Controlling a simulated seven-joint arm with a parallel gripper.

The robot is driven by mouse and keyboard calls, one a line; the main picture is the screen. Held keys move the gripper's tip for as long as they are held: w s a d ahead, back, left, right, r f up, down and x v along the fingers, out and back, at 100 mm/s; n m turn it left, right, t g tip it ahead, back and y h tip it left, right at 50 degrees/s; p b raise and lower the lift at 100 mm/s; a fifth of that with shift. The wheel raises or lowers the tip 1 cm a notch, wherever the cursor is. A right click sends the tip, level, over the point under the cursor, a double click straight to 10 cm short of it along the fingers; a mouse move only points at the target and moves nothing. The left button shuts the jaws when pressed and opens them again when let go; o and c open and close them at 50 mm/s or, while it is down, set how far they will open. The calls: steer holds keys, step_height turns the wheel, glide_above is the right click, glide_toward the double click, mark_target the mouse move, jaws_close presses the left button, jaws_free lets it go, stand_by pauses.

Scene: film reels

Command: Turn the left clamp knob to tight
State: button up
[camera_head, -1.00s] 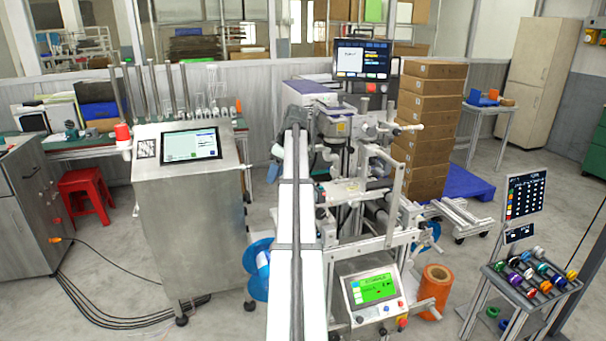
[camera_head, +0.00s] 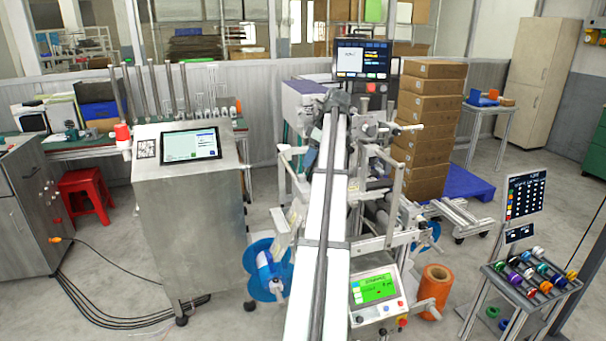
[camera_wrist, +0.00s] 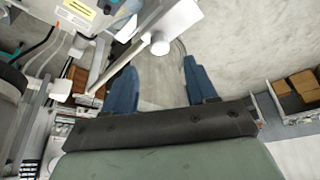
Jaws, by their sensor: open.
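The labelling machine (camera_head: 375,215) stands in the middle of the head view, partly hidden behind my white arm. I cannot make out for sure which part is the left clamp knob. In the wrist view, a pale round knob-like end (camera_wrist: 160,45) on a grey bar lies beyond my gripper (camera_wrist: 160,72), in line with the gap between its fingers. The two blue fingers are spread apart with nothing between them. I cannot tell whether that round end is the left clamp knob. In the head view my gripper is mostly hidden at the arm's far end.
A blue reel (camera_head: 258,284) hangs at the machine's left side, close to my arm. A steel cabinet with a screen (camera_head: 190,145) stands left. Stacked cartons (camera_head: 425,125) stand behind right. A small rack of coloured spools (camera_head: 535,275) stands at front right.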

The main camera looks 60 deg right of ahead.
mark_target(302, 176)
steer(key=x, duration=0.7)
steer(key=shift+w+f, duration=0.1)
steer(key=shift+f, duration=0.1)
steer(key=c, duration=1.1)
